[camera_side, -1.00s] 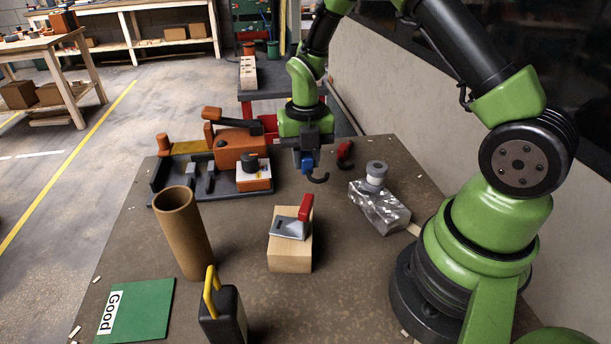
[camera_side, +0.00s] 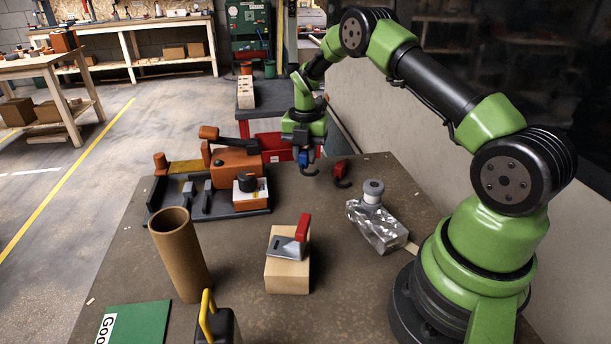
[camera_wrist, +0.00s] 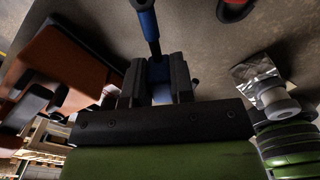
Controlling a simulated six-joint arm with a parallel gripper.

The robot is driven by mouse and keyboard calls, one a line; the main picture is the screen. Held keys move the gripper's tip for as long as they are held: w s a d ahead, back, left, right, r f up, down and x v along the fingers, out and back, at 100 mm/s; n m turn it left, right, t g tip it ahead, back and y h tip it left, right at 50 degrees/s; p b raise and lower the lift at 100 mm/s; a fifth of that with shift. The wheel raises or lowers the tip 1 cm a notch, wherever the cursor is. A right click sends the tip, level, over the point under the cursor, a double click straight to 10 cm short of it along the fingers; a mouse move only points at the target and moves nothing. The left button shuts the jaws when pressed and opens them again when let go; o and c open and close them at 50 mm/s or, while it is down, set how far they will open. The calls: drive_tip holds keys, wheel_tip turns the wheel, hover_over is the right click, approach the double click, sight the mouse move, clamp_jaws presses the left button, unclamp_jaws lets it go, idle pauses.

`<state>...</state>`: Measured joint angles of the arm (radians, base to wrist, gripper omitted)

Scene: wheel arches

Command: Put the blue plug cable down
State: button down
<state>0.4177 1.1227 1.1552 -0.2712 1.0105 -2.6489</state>
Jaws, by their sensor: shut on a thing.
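My gripper (camera_side: 303,153) is shut on the blue plug cable (camera_side: 304,160), near the back of the table. The cable's short dark lead hangs below the plug, close to the tabletop; I cannot tell whether it touches. In the wrist view the blue plug (camera_wrist: 149,24) sits between the two dark fingers (camera_wrist: 157,78) and sticks out beyond them. A red plug cable (camera_side: 341,172) with a dark hooked lead lies on the table just right of my gripper.
An orange machine fixture (camera_side: 235,162) stands left of my gripper. A foil-wrapped block (camera_side: 378,228) with a grey roll (camera_side: 373,190) is to the right. A wooden block (camera_side: 288,277) with a red-handled clamp (camera_side: 303,227), a cardboard tube (camera_side: 180,255) and a green "Good" mat (camera_side: 150,320) are nearer.

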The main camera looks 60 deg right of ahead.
sight(305, 184)
drive_tip(key=shift+f, duration=2.9)
drive_tip(key=shift+f, duration=0.15)
drive_tip(key=c, duration=1)
unclamp_jaws()
